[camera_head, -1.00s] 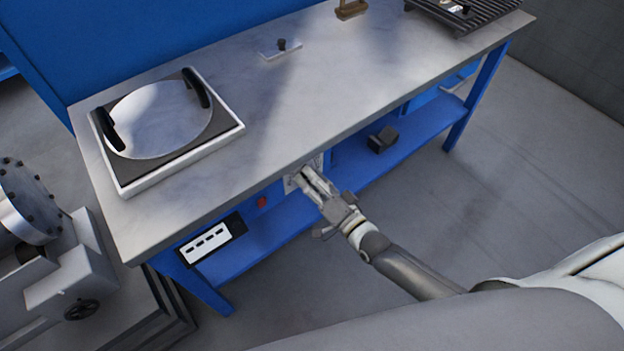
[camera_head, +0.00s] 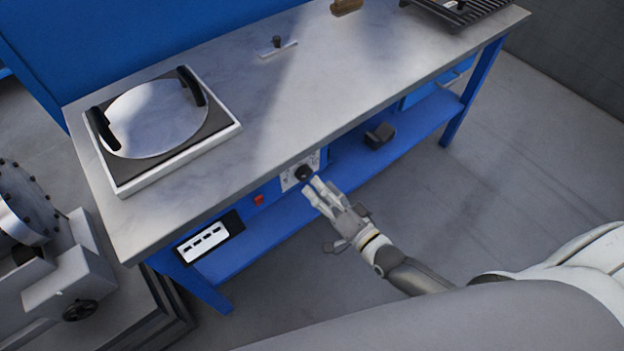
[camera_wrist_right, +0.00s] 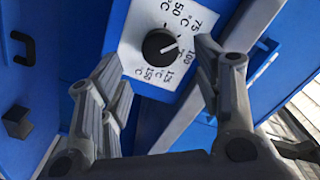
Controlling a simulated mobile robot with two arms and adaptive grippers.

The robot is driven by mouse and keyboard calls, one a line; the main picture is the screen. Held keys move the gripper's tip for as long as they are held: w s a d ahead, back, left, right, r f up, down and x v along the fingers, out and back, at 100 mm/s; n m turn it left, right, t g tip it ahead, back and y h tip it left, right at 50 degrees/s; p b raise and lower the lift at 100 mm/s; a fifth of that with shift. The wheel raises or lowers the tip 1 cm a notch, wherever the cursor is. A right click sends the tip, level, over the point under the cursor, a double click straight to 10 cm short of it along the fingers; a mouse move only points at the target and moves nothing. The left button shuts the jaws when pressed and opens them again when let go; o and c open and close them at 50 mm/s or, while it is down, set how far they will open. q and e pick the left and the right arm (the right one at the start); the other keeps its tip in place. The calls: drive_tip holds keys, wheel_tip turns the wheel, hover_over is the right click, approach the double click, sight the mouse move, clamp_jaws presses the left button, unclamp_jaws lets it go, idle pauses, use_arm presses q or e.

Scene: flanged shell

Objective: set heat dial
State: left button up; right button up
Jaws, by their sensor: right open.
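The heat dial is a black round knob (camera_wrist_right: 159,46) on a white scale plate (camera_wrist_right: 135,42) marked with temperatures such as 50, 75, 100 and 125 °C. In the right wrist view its white pointer line aims right, towards the 100 mark. In the head view the knob (camera_head: 303,173) sits on the bench's front below the top. My right gripper (camera_head: 313,186) is open and empty, just in front of the knob and apart from it. In the right wrist view its fingers (camera_wrist_right: 160,85) stand to either side, below the knob. My left gripper is not in view.
A red switch (camera_head: 258,200) and a white panel with dark slots (camera_head: 208,238) are left of the dial. The bench top (camera_head: 300,95) overhangs it. A hot plate (camera_head: 228,131) with a round disc stands on top. A dark block (camera_head: 379,136) lies on the lower shelf.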

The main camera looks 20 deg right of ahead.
drive_tip(key=v, duration=0.6)
drive_tip(key=shift+s+d, duration=0.15)
drive_tip(key=shift+s, duration=0.25)
drive_tip(key=s+d+f+n+g+h+p, duration=0.1)
drive_tip(key=s+d+f+n+g, duration=0.15)
drive_tip(key=f, duration=0.55)
drive_tip(key=s+d+f+n+g+h, duration=0.1)
drive_tip(key=s+f+g+h, duration=0.2)
drive_tip(key=f, duration=0.6)
drive_tip(key=s+d+f+n+g+p, duration=0.15)
drive_tip(key=s+f, duration=0.25)
drive_tip(key=f, duration=0.4)
drive_tip(key=s+f+n+g, duration=0.1)
drive_tip(key=s+f+g, duration=0.2)
drive_tip(key=s, duration=0.4)
drive_tip(key=s+f+n+g+h, duration=0.1)
drive_tip(key=s+f+n+g, duration=0.1)
drive_tip(key=s+f, duration=0.3)
drive_tip(key=s+f+n+g+h, duration=0.1)
drive_tip(key=s+f+g, duration=0.3)
drive_tip(key=s, duration=0.6)
drive_tip(key=shift+s+a+f+n, duration=0.3)
drive_tip(key=shift+f, duration=0.35)
